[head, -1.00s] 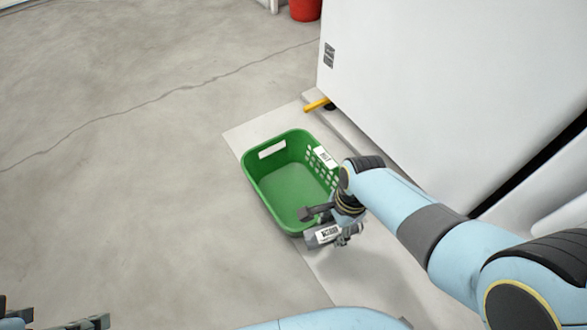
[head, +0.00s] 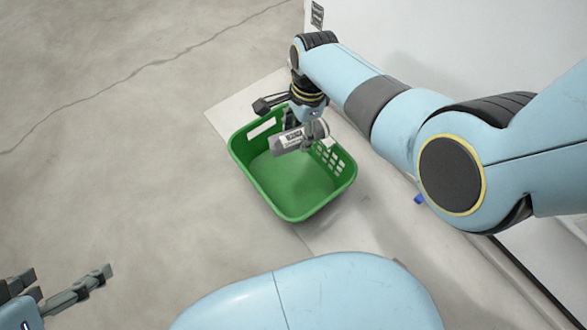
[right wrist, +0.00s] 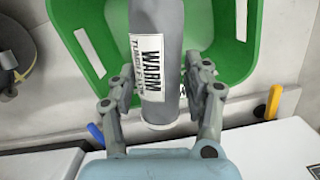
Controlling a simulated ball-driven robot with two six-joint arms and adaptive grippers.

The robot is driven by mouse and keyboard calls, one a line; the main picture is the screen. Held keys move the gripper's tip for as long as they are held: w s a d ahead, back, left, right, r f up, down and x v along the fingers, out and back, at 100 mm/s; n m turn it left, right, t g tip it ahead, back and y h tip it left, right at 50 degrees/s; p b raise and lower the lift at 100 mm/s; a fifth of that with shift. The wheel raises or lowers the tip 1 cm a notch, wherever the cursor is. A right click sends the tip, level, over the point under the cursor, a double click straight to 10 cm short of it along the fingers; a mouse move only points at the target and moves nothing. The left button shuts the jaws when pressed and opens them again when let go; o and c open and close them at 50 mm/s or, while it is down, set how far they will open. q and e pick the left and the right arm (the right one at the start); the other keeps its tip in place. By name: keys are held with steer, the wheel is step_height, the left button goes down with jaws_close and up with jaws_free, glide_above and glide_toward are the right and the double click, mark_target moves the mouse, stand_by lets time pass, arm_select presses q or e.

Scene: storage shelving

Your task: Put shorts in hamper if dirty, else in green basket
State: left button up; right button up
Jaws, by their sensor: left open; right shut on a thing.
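The green basket (head: 266,204) stands on the floor in the middle of the head view. It also shows in the right wrist view (right wrist: 222,50) behind the held thing. Its visible floor looks bare. My right gripper (head: 303,146) is over the basket's far end, shut on a grey rolled thing (head: 288,140) with a white label. In the right wrist view the label on this grey roll (right wrist: 166,25) reads "WARM". I cannot tell surely that it is the shorts, and I see no clear stain. My left gripper (head: 65,280) is open and empty at the lower left. No hamper shows.
A large white unit (head: 430,60) stands close along the right side. A small blue piece (head: 418,199) lies near its foot. The right wrist view shows a yellow piece (right wrist: 274,102) and a blue piece (right wrist: 95,133). The grey floor left of the basket is clear.

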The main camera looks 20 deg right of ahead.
arm_select(q)
steer(key=shift+w+f+t+b, duration=0.1)
steer(key=shift+f+t+b, duration=0.45)
steer(key=shift+f+t, duration=0.45)
arm_select(e)
steer(key=shift+f, duration=0.8)
steer(key=o, duration=1.3)
steer(key=r, duration=0.4)
steer(key=d+r, duration=0.1)
steer(key=r, duration=0.7)
steer(key=shift+w+d, duration=0.1)
steer(key=shift+d, duration=0.1)
